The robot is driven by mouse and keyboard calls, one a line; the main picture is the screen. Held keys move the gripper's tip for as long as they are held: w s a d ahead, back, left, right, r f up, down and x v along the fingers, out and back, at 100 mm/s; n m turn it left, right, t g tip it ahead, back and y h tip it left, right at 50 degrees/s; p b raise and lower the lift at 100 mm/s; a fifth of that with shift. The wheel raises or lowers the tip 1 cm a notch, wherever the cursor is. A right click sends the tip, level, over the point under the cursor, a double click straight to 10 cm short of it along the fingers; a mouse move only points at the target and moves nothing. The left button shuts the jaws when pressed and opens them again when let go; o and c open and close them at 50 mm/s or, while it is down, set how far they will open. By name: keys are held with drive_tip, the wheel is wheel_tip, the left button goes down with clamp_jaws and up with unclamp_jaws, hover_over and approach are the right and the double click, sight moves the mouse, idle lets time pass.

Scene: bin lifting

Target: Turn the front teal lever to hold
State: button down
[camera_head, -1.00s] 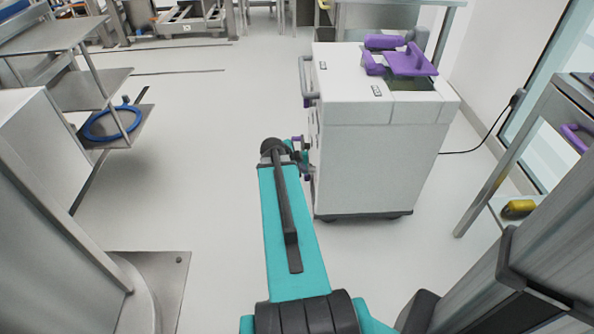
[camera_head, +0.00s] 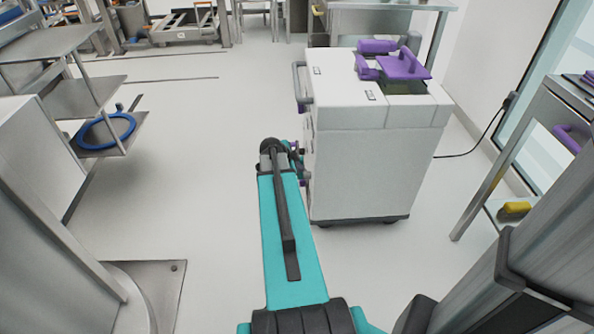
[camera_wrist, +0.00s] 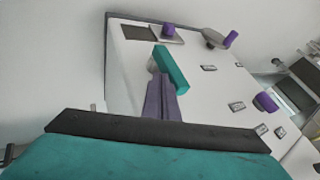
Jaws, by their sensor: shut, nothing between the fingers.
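The teal lever (camera_wrist: 171,68) is a short bar on the white face of the cart, in the upper middle of the wrist view. My gripper (camera_wrist: 158,82) is shut and empty. Its grey-purple fingers point at the lever, with the tips at or just beside its near side; I cannot tell whether they touch. In the head view my gripper is mostly hidden behind my teal arm, close to the left side of the white cart (camera_head: 360,165). The lever cannot be made out there.
The cart face also carries a purple knob (camera_wrist: 168,31), a grey handle with a purple end (camera_wrist: 222,38), another purple knob (camera_wrist: 265,102) and small labels. A purple-handled part (camera_head: 402,66) sits on the cart top. Shelves with a blue ring (camera_head: 106,131) stand left. Floor between is clear.

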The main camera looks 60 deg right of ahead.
drive_tip(key=shift+w+d+r+p, duration=0.15)
drive_tip(key=shift+d+p, duration=0.05)
drive_tip(key=shift+p, duration=0.25)
idle(0.3)
